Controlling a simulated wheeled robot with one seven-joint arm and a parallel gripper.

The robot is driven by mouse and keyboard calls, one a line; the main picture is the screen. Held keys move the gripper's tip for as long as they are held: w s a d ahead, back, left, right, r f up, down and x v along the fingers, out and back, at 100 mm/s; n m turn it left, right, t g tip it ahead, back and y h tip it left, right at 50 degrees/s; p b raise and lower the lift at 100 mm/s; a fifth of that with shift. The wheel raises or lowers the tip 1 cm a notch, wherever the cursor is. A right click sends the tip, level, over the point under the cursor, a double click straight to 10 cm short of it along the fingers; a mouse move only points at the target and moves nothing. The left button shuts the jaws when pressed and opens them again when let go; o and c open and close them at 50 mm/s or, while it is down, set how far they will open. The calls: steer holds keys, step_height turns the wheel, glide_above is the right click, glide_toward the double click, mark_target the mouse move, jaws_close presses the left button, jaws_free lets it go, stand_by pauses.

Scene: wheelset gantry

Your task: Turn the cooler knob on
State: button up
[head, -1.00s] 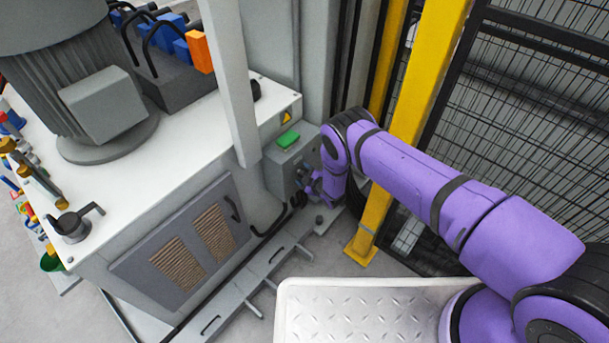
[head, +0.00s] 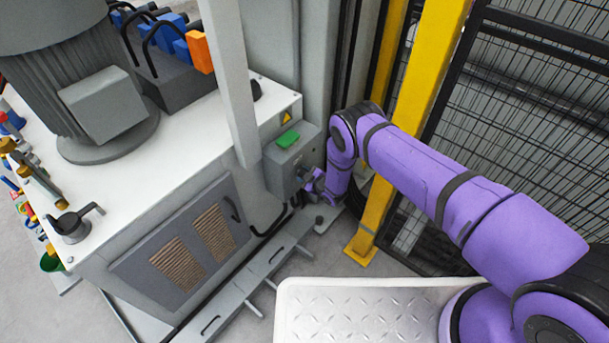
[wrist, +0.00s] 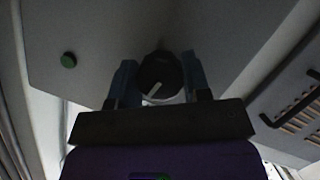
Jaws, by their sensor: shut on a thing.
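The cooler knob (wrist: 160,78) is a dark round knob with a pale pointer line on the face of a grey control box. In the wrist view the pointer is tilted, its upper end leaning right. My gripper (wrist: 158,82) is shut on the knob, one finger on each side of it. In the head view the grey box (head: 283,172) stands at the corner of the white-topped machine. My gripper (head: 304,180) reaches its right face there, and the knob is hidden or too small to make out.
A green button (wrist: 68,60) sits on the same panel, left of the knob. A yellow post (head: 408,130) and a mesh fence (head: 530,120) stand close to my arm on the right. A grey upright beam (head: 232,90) is left of the box. A vented door (head: 180,245) is below.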

steer(key=m+g+y, duration=0.1)
steer(key=m, duration=0.2)
steer(key=shift+w+d+g, duration=0.1)
steer(key=shift+d+g, duration=0.05)
steer(key=shift+g, duration=0.25)
steer(key=m+g+y, duration=0.1)
steer(key=m, duration=0.1)
steer(key=shift+m, duration=0.3)
steer(key=m+g+y, duration=0.1)
steer(key=m, duration=0.2)
steer(key=shift+g+y, duration=0.3)
steer(key=shift+m+g+y, duration=0.4)
steer(key=shift+m+y, duration=0.1)
steer(key=shift+m, duration=0.7)
steer(key=o, duration=0.9)
